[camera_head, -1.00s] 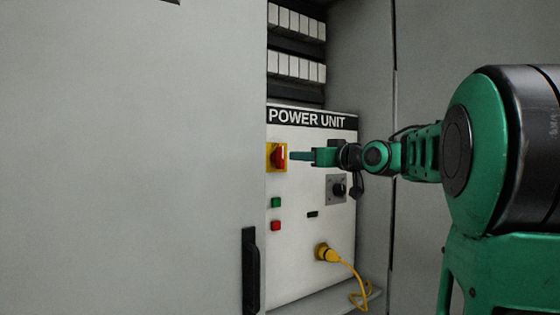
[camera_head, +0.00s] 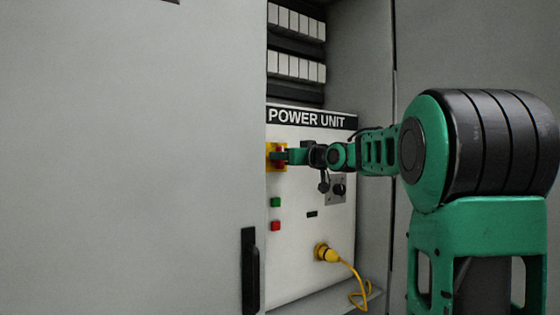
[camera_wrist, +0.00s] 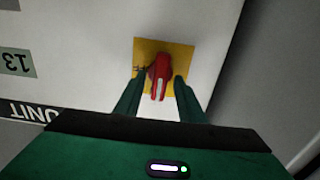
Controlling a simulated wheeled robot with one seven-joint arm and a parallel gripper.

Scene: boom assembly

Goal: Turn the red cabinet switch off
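The red switch (camera_wrist: 160,75) is a rotary knob with a white stripe on a yellow square plate (camera_wrist: 181,55), shown in the wrist view. In the head view the red switch (camera_head: 280,163) is partly hidden by my gripper (camera_head: 287,156). In the wrist view the fingers of my gripper (camera_wrist: 157,90) stand on either side of the knob, with a visible gap at least on the right. The fingers are apart, and the tips are at or close to the plate. I cannot tell whether a finger touches the knob.
The switch is on a white POWER UNIT panel (camera_head: 290,255) inside a grey cabinet. A black knob (camera_head: 340,189), green button (camera_head: 276,202), red button (camera_head: 276,226) and yellow plug with cable (camera_head: 327,254) are below. A grey door (camera_head: 130,160) with a black handle (camera_head: 250,270) stands left.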

